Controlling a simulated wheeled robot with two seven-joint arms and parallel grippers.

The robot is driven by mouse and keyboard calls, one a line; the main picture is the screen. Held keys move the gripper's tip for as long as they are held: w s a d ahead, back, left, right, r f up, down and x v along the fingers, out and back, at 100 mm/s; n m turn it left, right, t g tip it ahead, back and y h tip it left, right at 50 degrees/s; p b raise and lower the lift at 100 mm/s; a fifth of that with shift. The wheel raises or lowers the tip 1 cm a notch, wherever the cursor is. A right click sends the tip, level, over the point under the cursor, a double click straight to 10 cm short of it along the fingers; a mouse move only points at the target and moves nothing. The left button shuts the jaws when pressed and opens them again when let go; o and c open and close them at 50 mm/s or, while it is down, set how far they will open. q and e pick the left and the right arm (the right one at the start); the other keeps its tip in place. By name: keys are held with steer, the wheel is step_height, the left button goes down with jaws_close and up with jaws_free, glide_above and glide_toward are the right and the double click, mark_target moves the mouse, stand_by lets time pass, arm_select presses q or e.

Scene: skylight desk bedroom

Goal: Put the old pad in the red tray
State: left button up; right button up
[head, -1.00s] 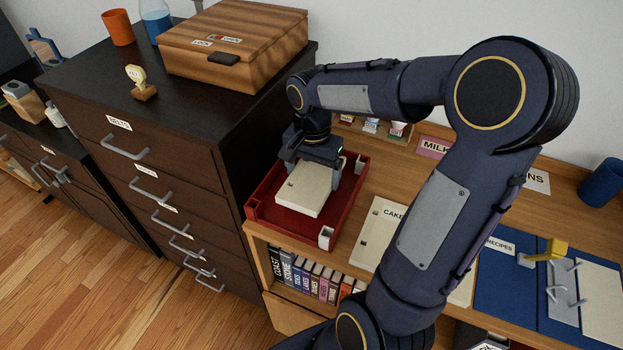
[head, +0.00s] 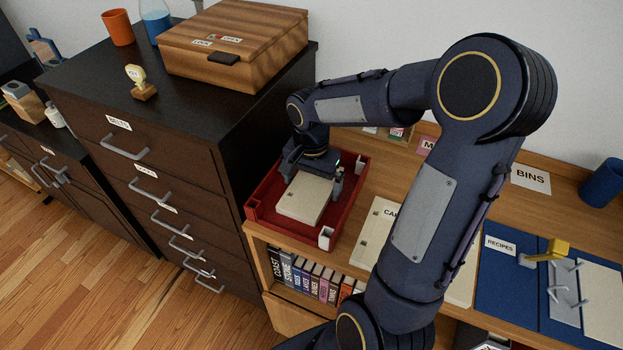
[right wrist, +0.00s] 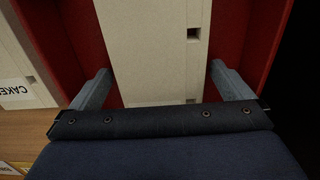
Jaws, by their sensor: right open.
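The red tray (head: 256,210) sits on the wooden desk beside the dark drawer cabinet. A cream pad (head: 305,199) lies inside the tray; from the frames I cannot tell whether it rests fully flat. In the right wrist view the pad (right wrist: 155,50) lies between the two fingers, with red tray floor visible on both sides. My right gripper (head: 312,180) is over the far end of the pad, its jaws open, one finger on each side with gaps to the pad. My left gripper is not in view.
Another cream pad labelled CAKE (head: 374,235) lies on the desk just right of the tray. A blue board (head: 505,285) with a RECIPES label is further right. The cabinet (head: 235,135) stands close on the tray's left. Books (head: 310,278) fill the shelf below.

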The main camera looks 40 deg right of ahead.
mark_target(311, 186)
step_height(311, 186, up, 12)
steer(key=s+a+f+n+t+y, duration=0.2)
steer(key=s+a+n, duration=0.3)
steer(key=s, duration=0.2)
steer(key=s+a+f+n+t+y, duration=0.1)
steer(key=s+a+n+t, duration=0.2)
steer(key=s+a+n, duration=0.3)
steer(key=shift+s+a+f+t+y+p, duration=0.3)
steer(key=shift+s+f+y+p, duration=0.1)
steer(key=shift+s, duration=0.5)
steer(key=shift+r, duration=0.1)
